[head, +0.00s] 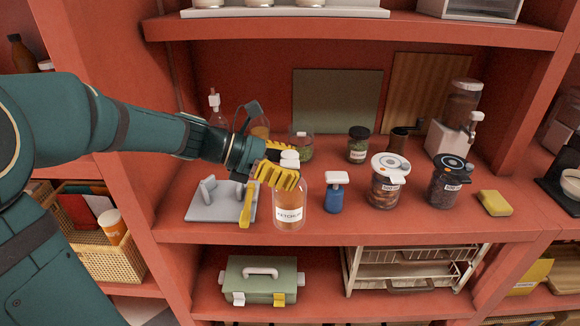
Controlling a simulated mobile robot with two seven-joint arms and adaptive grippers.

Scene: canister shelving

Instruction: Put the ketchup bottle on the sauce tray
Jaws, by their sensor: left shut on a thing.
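The ketchup bottle (291,215) is a clear bottle with reddish-brown contents, a white cap and a label reading KETCHUP. It is upright near the front edge of the middle shelf; I cannot tell whether its base touches the board. My left gripper (278,177), with yellow fingers, comes from the left and is shut on the bottle's upper part, hiding some of it. A grey tray (205,213) with raised grey pieces lies just left of the bottle and looks like the sauce tray. My right gripper is out of view.
A blue bottle with a white top (334,196) stands close right of the ketchup. Lidded canisters (385,185) and a yellow sponge (494,203) are further right. Bottles and a green jar (301,146) stand behind the gripper. The upper shelf (350,32) overhangs.

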